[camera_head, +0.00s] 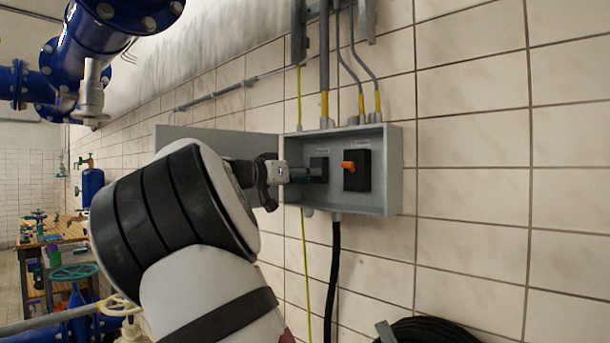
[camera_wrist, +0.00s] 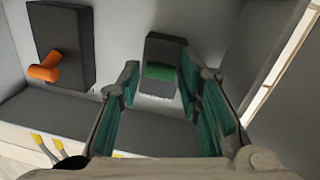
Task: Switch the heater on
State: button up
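A grey electrical box (camera_head: 388,205) is mounted on the tiled wall with its door (camera_head: 200,140) swung open to the left. Inside are a small dark switch (camera_head: 319,163) on the left and a black switch with an orange knob (camera_head: 349,166) on the right. My gripper (camera_head: 305,175) is at the left switch. In the wrist view, its fingers (camera_wrist: 158,82) are apart, with the green rocker between and beyond them. Contact cannot be told. The switch labels are unreadable.
Conduits (camera_head: 324,60) enter the box from above, and a black cable (camera_head: 335,250) leaves below. A coiled black hose (camera_head: 432,331) hangs at the lower right. Blue pipes (camera_head: 115,35) and a wooden table (camera_head: 62,233) are at the left. The wall right of the box is clear.

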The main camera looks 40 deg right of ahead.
jog(key=shift+w, duration=0.15)
jog(key=y+b, duration=0.1)
jog(key=b, duration=0.1)
jog(key=r+y+b, duration=0.1)
jog(key=y, duration=0.1)
jog(key=shift+w+a+b, duration=0.1)
jog(key=shift+b, duration=0.25)
jog(key=shift+r+y, duration=0.4)
jog(key=shift+y, duration=0.4)
jog(key=shift+r+n+y, duration=0.1)
jog(key=shift+n+y, duration=0.2)
jog(key=shift+y, duration=0.3)
jog(key=o, duration=1.1)
